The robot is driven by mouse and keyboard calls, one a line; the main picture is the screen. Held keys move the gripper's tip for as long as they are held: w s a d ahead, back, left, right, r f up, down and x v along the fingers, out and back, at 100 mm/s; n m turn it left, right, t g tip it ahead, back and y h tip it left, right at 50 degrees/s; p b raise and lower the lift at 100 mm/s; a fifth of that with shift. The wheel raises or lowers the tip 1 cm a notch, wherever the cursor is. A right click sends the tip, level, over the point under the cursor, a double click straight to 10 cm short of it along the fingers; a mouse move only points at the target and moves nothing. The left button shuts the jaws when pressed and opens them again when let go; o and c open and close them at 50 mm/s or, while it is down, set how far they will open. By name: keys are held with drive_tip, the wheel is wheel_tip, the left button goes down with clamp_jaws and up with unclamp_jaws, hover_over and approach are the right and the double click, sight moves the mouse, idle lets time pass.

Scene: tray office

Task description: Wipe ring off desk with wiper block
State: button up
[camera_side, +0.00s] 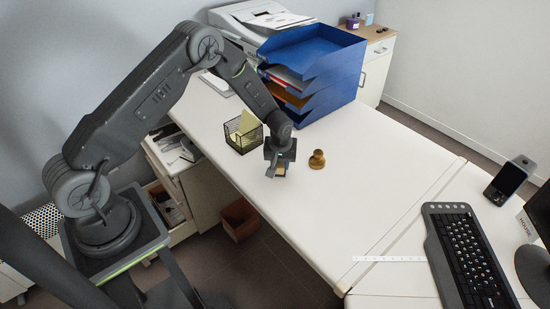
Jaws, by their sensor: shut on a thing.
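My gripper (280,172) points down over the white desk (330,215), near its left front edge. It is shut on a small block with a tan part showing, which I take to be the wiper block (281,170); the fingers hide most of it. The block is at or just above the desk top; I cannot tell if it touches. No ring mark can be made out on the desk in this view.
A brass stamp-like object (317,159) stands just right of my gripper. A black mesh holder (243,132) with yellow notes is to the left. A blue tray stack (330,70) stands behind. A keyboard (468,255) lies at right. The desk's middle is clear.

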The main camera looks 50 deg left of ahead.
drive_tip(key=shift+d, duration=0.5)
drive_tip(key=shift+a+r, duration=0.1)
drive_tip(key=shift+r, duration=3.9)
